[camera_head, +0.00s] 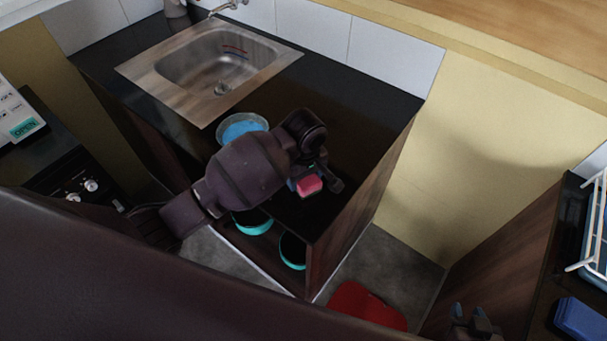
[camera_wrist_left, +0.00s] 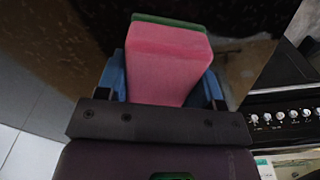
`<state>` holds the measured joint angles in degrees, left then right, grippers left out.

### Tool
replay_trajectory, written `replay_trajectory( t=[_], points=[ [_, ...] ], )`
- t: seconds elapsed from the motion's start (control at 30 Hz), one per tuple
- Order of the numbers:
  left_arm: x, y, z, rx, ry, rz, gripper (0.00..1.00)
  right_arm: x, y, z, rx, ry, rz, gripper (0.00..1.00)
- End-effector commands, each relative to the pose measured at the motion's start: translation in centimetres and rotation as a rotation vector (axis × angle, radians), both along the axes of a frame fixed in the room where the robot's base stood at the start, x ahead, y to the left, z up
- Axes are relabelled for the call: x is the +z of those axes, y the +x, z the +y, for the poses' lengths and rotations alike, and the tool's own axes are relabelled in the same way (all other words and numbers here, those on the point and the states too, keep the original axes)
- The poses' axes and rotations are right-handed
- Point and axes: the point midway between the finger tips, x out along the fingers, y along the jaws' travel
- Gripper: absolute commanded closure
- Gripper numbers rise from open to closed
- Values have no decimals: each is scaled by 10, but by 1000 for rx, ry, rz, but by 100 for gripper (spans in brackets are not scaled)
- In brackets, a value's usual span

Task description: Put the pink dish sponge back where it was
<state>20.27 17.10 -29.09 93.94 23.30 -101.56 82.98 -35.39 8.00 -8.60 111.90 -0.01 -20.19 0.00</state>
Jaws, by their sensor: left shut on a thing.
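The pink dish sponge (camera_head: 309,185) is in my left gripper (camera_head: 318,180), over the right part of the black counter (camera_head: 375,110). In the left wrist view, the sponge (camera_wrist_left: 168,62) is a pink block with a green layer on its far side. The blue fingers of the left gripper (camera_wrist_left: 165,85) stand on both sides of it, shut on it. I cannot tell whether the sponge touches the counter. My right gripper (camera_head: 474,322) is at the bottom right of the head view, low and away from the counter; its jaws are too small and dark to read.
A metal sink (camera_head: 215,65) is set in the counter's left part. A bowl with blue contents (camera_head: 243,126) stands beside my left arm. Teal-rimmed pots (camera_head: 293,252) sit below the counter. A red object (camera_head: 366,306) lies on the floor. A white rack (camera_head: 597,225) stands at right.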

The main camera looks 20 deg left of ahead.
Motion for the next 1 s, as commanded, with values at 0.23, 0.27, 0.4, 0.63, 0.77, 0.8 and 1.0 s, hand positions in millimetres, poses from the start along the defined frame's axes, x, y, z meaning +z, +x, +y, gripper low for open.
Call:
replay_trajectory(
  t=[0.23, 0.27, 0.4, 0.63, 0.77, 0.8, 1.0],
  points=[
    [-1, 0, 0, 0, 0, 0, 25, 0, 0, 0, 0, 0, 0, 64],
    [-1, 0, 0, 0, 0, 0, 21, 0, 0, 0, 0, 0, 0, 64],
    [-1, 0, 0, 0, 0, 0, 13, 0, 0, 0, 0, 0, 0, 64],
    [1, 0, 0, 0, 1, -1, 13, 0, 0, 0, 0, 0, 0, 64],
    [11, 0, -1, 0, -1, -2, 13, -1, 0, 0, 0, 0, -1, 64],
    [16, 0, -1, 0, -1, -3, 13, -1, 0, 0, 0, 0, -1, 64],
    [54, -1, -2, 0, -2, -4, 13, 0, 1, 0, 1, -1, -3, 64]
  ],
)
